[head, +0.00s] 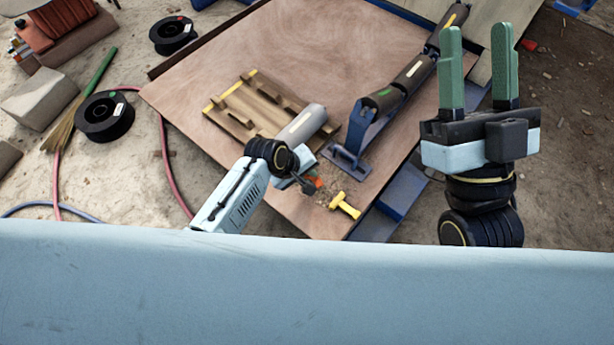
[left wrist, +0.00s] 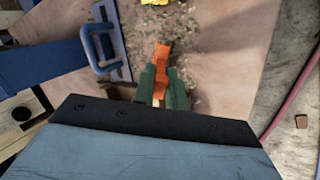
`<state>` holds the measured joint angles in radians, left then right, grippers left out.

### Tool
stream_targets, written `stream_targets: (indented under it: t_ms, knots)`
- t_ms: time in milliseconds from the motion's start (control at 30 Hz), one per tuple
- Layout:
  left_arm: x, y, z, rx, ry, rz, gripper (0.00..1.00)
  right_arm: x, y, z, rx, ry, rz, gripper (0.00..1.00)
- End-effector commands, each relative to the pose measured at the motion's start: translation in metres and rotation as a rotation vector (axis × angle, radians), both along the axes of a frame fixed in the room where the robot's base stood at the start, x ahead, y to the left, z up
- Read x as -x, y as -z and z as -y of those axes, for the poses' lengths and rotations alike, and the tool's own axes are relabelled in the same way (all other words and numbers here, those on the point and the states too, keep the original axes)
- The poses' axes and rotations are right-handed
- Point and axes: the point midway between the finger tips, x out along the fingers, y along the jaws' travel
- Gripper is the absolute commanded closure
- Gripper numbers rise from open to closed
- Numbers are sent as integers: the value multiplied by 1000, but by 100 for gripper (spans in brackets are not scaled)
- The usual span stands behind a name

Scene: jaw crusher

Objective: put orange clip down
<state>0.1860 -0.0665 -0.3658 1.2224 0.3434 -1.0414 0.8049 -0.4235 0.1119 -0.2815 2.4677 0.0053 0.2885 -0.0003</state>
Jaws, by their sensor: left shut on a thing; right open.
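The orange clip (left wrist: 162,58) is between the green fingers of my left gripper (left wrist: 161,85) in the left wrist view, which are shut on it. Its orange end points away from the gripper, over a patch of grit on the board. In the head view the orange clip (head: 317,182) shows as a small orange spot beside my left wrist, and the left fingers are mostly hidden there. My right gripper (head: 478,65) is open and empty, fingers pointing up, at the right of the head view.
A brown board (head: 230,65) carries a wooden pallet frame (head: 235,115), a grey roller (head: 303,125), a blue roller bracket (head: 358,140) and a yellow T-shaped piece (head: 345,206). Black spools (head: 104,117), a broom and hoses lie on the ground at left.

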Motion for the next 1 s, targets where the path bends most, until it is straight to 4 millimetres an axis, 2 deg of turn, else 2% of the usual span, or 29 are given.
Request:
stream_targets:
  t_ms: [533, 567, 700, 1000]
  knots:
    - [0, 9, 0, 1, -1, 0, 100, 7, -3, 2, -20, 1, 66, 56]
    - [0, 8, 0, 0, 0, 1, 83, 7, -4, 2, -20, 1, 67, 56]
    - [0, 8, 0, 1, 0, 1, 65, 7, -4, 2, -20, 1, 66, 56]
    - [0, 7, 0, 1, 0, 1, 65, 6, -4, 2, -19, 1, 63, 56]
